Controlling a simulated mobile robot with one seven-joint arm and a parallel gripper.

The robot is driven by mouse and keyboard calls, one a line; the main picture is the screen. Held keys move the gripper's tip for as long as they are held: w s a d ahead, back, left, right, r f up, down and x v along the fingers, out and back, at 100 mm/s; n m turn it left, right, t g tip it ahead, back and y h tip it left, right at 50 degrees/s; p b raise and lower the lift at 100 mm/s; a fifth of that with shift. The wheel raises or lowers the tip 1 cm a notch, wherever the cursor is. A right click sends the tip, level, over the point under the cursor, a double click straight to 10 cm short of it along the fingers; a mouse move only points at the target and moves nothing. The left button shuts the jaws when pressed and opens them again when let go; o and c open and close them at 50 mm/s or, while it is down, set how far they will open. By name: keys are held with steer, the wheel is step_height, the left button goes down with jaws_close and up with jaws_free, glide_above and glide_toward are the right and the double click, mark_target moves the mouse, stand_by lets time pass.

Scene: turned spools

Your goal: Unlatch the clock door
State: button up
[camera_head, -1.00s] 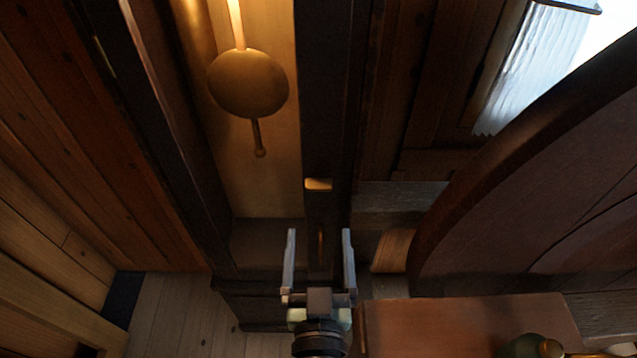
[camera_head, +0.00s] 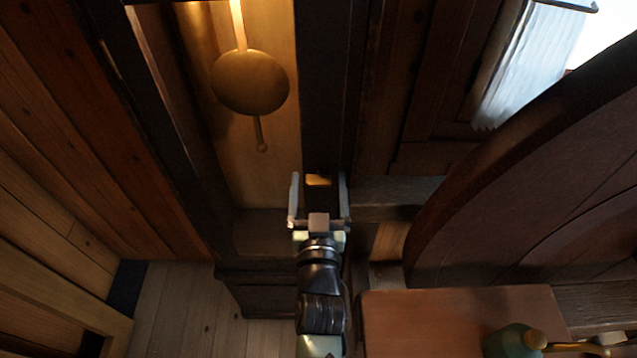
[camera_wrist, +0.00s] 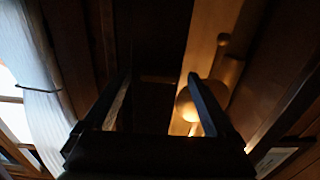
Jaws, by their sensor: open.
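The tall clock case holds a round brass pendulum (camera_head: 250,82), lit warm, in the head view. It also shows in the wrist view (camera_wrist: 187,106). A dark upright stile (camera_head: 325,90) stands to its right, apparently the clock door's edge. A small brass latch piece (camera_head: 318,180) sits on this stile. My gripper (camera_head: 319,177) is open and empty, its two fingers reaching up on either side of the latch in the picture. I cannot tell whether they touch it.
A large curved dark wooden piece (camera_head: 480,160) rises at right. A reddish-brown tabletop (camera_head: 440,325) with a green bottle (camera_head: 512,341) lies at lower right. A pale curtain (camera_head: 525,65) hangs at upper right. Plank walls (camera_head: 60,130) close off the left; bare floor (camera_head: 185,305) shows below.

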steer(key=shift+c, duration=0.2)
steer(key=c, duration=1.3)
steer(key=shift+c, duration=0.2)
steer(key=shift+m, duration=0.4)
steer(key=m, duration=0.3)
steer(key=shift+m, duration=0.4)
steer(key=m, duration=0.4)
steer(key=shift+d+m, duration=0.15)
steer(key=shift+m, duration=0.15)
steer(key=m, duration=0.4)
steer(key=shift+f, duration=0.15)
steer(key=m, duration=0.4)
steer(key=shift+m+p, duration=0.3)
